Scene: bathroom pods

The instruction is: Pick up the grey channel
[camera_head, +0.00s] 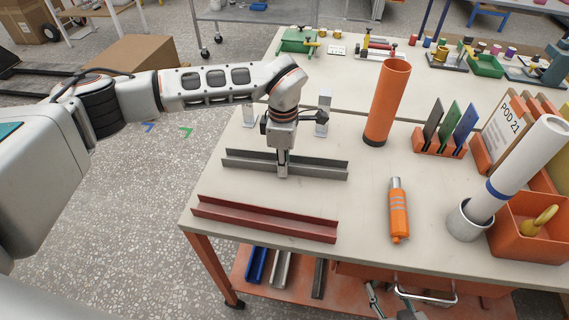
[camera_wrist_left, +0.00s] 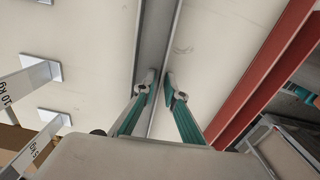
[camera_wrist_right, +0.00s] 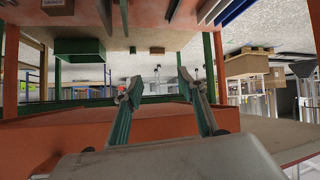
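The grey channel (camera_head: 315,168) is a long metal profile with upright walls, resting on the near workbench (camera_head: 230,215). My left gripper (camera_head: 283,172) points down at its middle. In the left wrist view the fingers (camera_wrist_left: 160,80) are nearly together, one on each side of a wall of the grey channel (camera_wrist_left: 158,35), and look closed on that wall. The exact contact is hard to see. My right gripper (camera_wrist_right: 160,92) is open and empty, low in front of the bench; only part of it shows at the bottom of the head view (camera_head: 374,300).
A red channel (camera_head: 265,218) lies nearer the front edge. Two weight blocks (camera_head: 323,115) stand behind the grey channel. To the right are an orange tube (camera_head: 387,100), an orange cylinder (camera_head: 398,212), and a grey cup (camera_head: 466,222) holding a white roll. A lower shelf holds more channels (camera_head: 281,268).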

